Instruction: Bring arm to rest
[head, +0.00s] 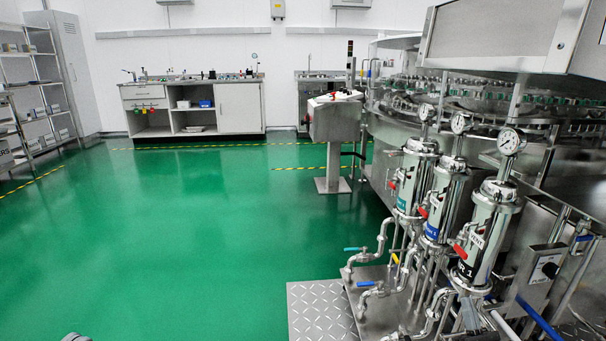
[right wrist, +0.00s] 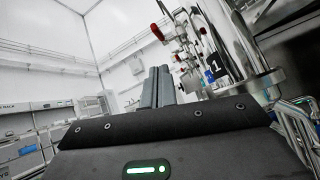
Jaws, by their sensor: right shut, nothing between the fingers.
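My right gripper (right wrist: 158,87) shows in the right wrist view, with its two grey fingers together and nothing between them. It points up past the filter housings of the washer, with no contact visible. In the head view the right arm is low at the lower right, among the pipes, and is hard to make out. My left gripper is not in view; only a small grey piece shows at the bottom left edge.
The rotary washer (head: 400,112) fills the right side. Its steel filter housings (head: 489,225) with gauges, red handles and pipes stand close by. A control pedestal (head: 333,150) and a workbench (head: 190,108) stand farther back. The green floor (head: 170,235) at left is clear.

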